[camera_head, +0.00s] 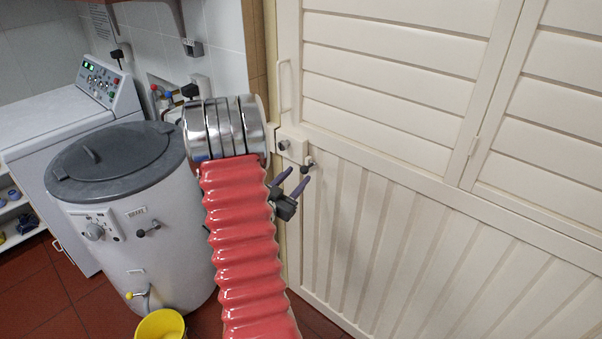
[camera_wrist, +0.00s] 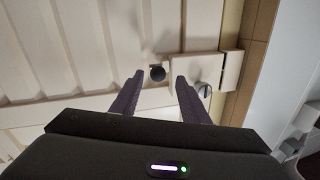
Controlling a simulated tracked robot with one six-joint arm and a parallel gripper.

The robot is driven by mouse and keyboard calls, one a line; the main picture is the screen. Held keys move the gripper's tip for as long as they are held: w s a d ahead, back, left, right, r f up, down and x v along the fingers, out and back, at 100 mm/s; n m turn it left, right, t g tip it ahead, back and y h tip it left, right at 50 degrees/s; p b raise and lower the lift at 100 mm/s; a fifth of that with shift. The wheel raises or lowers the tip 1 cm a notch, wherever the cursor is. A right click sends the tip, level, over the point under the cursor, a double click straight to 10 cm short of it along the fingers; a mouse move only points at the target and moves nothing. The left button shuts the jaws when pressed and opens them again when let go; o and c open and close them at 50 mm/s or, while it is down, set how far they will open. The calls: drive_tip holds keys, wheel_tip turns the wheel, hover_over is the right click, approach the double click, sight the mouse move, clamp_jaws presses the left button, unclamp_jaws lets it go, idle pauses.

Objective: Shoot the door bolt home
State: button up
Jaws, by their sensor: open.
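The cream door (camera_head: 390,190) fills the right of the head view and appears closed against its frame. A small cream bolt (camera_head: 292,147) sits at its left edge, with a dark round knob (camera_head: 309,163). In the wrist view the dark knob (camera_wrist: 157,74) appears between the fingertips, and I cannot tell whether they touch it. A cream plate (camera_wrist: 232,68) shows to its right on the frame side. My gripper (camera_head: 293,180) is open, its two purple-grey fingers just below the knob in the head view; it also shows in the wrist view (camera_wrist: 160,77). How far the bolt reaches is unclear.
A silver round knob (camera_head: 284,145) sits left of the bolt knob, with a pull handle (camera_head: 284,88) above. A grey-lidded white tub (camera_head: 150,235), a yellow bucket (camera_head: 160,325) and a white machine (camera_head: 50,120) stand to the left. My red-sleeved arm hides part of the floor.

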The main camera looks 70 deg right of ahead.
drive_tip(key=v, duration=0.8)
drive_tip(key=shift+a, duration=0.25)
